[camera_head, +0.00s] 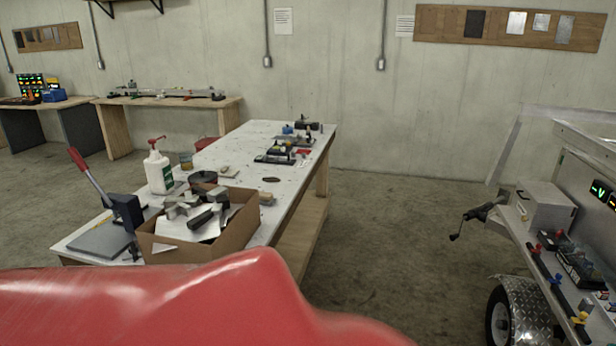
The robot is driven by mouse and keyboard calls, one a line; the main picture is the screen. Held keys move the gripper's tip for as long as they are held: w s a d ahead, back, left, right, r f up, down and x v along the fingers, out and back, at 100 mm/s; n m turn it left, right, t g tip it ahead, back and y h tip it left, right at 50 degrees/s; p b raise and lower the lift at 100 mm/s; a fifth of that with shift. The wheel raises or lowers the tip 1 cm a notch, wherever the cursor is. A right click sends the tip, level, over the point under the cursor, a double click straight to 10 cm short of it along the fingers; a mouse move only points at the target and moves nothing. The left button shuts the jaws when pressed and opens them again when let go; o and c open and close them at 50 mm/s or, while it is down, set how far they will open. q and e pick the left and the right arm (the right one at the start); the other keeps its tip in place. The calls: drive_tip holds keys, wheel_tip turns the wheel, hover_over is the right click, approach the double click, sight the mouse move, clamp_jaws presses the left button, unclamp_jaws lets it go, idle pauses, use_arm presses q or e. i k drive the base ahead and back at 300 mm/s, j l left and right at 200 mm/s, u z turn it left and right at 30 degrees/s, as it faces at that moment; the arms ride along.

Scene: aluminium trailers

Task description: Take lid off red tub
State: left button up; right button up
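A small red container (206,143), which may be the red tub, shows at the left edge of the long white-topped workbench (250,150). It is too small and too far off to tell whether a lid is on it. A dark round pot (203,178) with a reddish tint stands nearer on the same bench, behind the cardboard box; I cannot tell whether it is a tub with a lid. Neither of my grippers is in view. A large glossy red shape fills the bottom left and hides the near floor.
An open cardboard box (232,232) of metal parts sits at the bench's near end. A pump bottle (158,168) and a red-handled lever tool (105,205) stand beside it. A trailer (545,235) with a wheel stands at right. Open floor lies between bench and trailer.

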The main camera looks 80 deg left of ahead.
sight(207, 176)
drive_tip(key=u, duration=0.5)
drive_tip(key=j+u, duration=0.1)
drive_tip(key=u, duration=0.85)
drive_tip(key=j+u, duration=0.1)
drive_tip(key=u, duration=0.85)
drive_tip(key=i+u, duration=0.1)
drive_tip(key=u, duration=0.9)
drive_tip(key=i+l+z, duration=0.25)
drive_tip(key=z, duration=0.25)
drive_tip(key=i+l+z, duration=0.45)
drive_tip(key=i+z, duration=0.2)
drive_tip(key=z, duration=0.3)
drive_tip(key=i+l+u, duration=0.1)
drive_tip(key=i+u, duration=0.25)
drive_tip(key=i+l+u, duration=0.35)
drive_tip(key=i+j, duration=0.1)
